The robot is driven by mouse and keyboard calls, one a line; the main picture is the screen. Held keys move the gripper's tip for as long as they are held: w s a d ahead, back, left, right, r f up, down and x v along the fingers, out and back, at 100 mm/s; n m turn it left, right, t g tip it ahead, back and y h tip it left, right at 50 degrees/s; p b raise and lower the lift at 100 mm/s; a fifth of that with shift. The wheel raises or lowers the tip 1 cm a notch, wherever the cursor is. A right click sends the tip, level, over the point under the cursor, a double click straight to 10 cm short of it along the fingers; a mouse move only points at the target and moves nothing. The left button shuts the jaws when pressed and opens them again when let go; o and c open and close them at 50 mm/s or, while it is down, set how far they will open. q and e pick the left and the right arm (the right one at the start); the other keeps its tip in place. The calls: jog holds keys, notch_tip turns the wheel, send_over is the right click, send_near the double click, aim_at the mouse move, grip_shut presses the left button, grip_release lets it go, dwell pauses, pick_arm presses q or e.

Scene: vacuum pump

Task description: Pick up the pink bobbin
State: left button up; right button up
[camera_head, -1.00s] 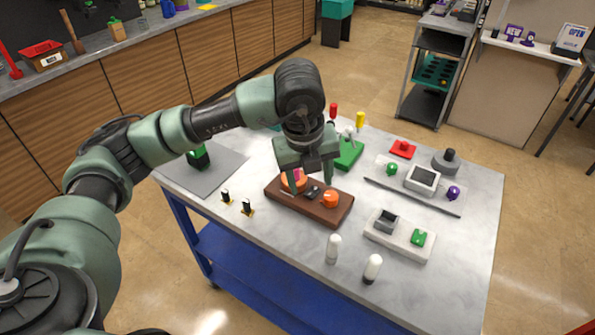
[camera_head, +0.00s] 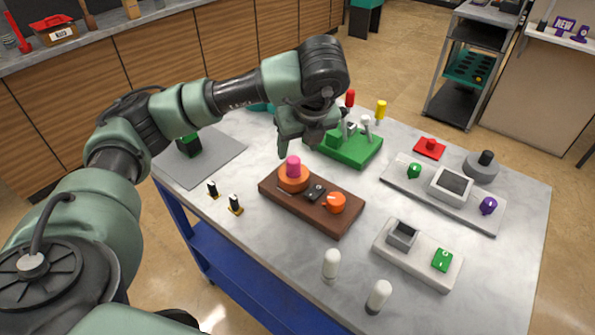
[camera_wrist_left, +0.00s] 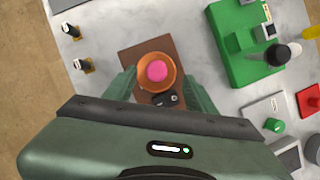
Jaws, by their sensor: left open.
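The pink bobbin (camera_head: 293,164) stands upright in the round orange holder (camera_head: 293,182) at the left end of a brown base (camera_head: 300,212). My left gripper (camera_head: 305,146) is open and empty, above and slightly behind the bobbin, not touching it in the head view. In the left wrist view the bobbin (camera_wrist_left: 157,70) shows from above as a pink disc inside the orange ring, between the two spread green fingers (camera_wrist_left: 160,88). My right gripper is in neither view.
The brown base also carries an orange knob (camera_head: 334,203) and a dark part. A green pump stand (camera_head: 345,146) is close behind to the right. A grey mat (camera_head: 215,160) lies to the left. White pegs (camera_head: 331,263) stand at the front; bare table surrounds the base.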

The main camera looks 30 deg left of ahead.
aim_at(294, 159)
pick_arm(q)
jog(key=shift+a+f, duration=0.2)
jog(key=shift+f, duration=0.25)
jog(key=shift+s+a+f+p, duration=0.1)
jog(key=shift+a+f+p, duration=0.05)
jog(key=shift+f+p, duration=0.15)
jog(key=p+x, duration=0.2)
jog(key=x, duration=0.3)
grip_shut()
